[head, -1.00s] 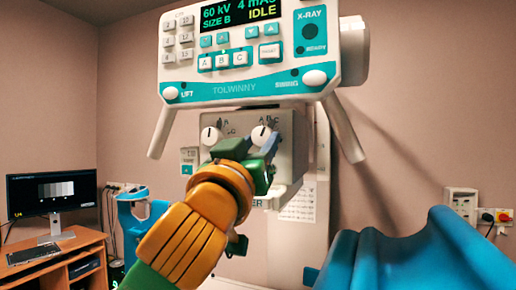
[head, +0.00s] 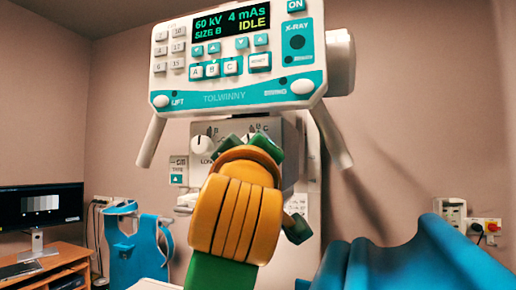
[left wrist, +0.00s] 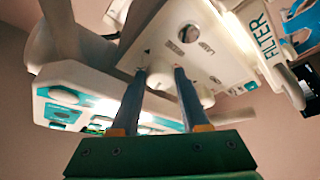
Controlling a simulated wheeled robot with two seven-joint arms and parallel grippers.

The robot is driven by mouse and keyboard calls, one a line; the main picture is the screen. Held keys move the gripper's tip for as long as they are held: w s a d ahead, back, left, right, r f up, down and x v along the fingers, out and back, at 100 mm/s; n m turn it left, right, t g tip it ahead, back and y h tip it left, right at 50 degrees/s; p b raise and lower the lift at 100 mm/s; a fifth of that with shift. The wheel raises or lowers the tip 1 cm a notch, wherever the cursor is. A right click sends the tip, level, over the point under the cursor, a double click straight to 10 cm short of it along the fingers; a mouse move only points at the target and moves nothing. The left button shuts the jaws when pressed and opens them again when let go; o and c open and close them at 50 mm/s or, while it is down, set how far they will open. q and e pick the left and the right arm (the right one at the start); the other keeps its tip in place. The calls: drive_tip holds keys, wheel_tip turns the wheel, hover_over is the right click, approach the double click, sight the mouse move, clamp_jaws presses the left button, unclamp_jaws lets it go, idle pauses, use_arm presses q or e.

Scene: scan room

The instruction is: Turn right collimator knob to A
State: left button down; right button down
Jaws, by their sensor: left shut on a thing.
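The collimator box (head: 228,128) hangs under the console, with a white left knob (head: 200,144) in plain view. Its right knob is mostly hidden behind my left gripper (head: 252,142) in the head view; only some scale letters show above it. In the left wrist view, the two fingers of my left gripper (left wrist: 162,80) stand on either side of the white right knob (left wrist: 159,74) and are shut on it. I cannot read which letter the knob points to. My right gripper is in neither view.
The white and teal console (head: 240,98) with its lit display overhangs the collimator, and its two handles slant down at either side. A blue curved support (head: 425,262) stands at lower right. A monitor (head: 40,208) stands on a desk at left.

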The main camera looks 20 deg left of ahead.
use_arm(q)
drive_tip(key=shift+n, duration=0.3)
drive_tip(key=shift+c, duration=2)
unclamp_jaws()
drive_tip(key=b+v, duration=0.4)
drive_tip(key=v, duration=0.3)
